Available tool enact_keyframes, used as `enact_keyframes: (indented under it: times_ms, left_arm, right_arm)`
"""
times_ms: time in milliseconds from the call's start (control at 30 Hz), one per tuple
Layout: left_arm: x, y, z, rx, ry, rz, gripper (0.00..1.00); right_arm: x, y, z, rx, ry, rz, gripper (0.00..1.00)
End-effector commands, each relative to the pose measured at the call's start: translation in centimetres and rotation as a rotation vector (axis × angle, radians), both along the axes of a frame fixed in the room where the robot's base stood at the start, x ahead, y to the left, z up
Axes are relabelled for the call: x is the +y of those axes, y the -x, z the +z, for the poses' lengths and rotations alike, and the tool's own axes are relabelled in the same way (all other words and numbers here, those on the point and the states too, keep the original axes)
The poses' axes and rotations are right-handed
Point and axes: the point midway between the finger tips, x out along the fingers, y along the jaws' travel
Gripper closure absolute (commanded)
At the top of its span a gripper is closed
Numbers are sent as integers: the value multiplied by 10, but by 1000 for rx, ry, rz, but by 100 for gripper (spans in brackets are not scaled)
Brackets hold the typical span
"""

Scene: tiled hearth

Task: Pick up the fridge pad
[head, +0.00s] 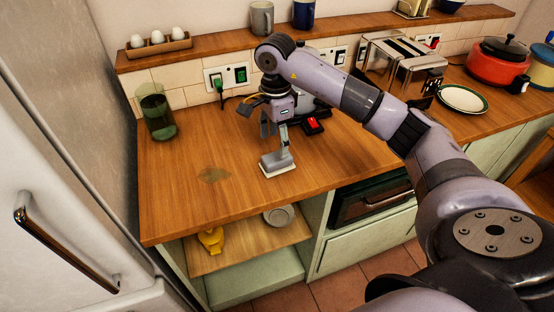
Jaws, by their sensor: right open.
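What looks like the fridge pad (276,163) is a small grey block with a pale underside and an upright grey handle. It rests on the wooden counter (185,215), right of a dull stain. My right gripper (268,124) is open and points down, just above the block and close to the top of its handle. I cannot tell whether the fingers touch the handle or stand around it. My left gripper is not in view.
A green glass (157,115) stands at the counter's back left. A kettle (318,88) with a red part is partly hidden behind my right arm. A toaster (400,65), a plate (462,99) and a red pot (497,65) stand to the right. The counter's front left is clear.

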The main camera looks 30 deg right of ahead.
Motion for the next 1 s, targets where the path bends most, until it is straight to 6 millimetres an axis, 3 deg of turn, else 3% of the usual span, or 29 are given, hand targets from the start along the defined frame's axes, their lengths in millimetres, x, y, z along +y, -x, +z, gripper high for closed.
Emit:
enact_keyframes:
  times_ms: [267, 567, 833, 1000]
  left_arm:
    - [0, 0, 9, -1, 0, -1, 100]
    - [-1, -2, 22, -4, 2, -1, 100]
    - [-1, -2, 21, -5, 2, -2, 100]
    - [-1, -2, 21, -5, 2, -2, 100]
  right_arm:
    - [0, 2, -21, 3, -2, 1, 38]
    - [-1, 4, -60, 0, -1, 0, 38]
    - [-1, 3, -64, -2, -1, 1, 38]
    - [-1, 3, -63, -1, -1, 1, 50]
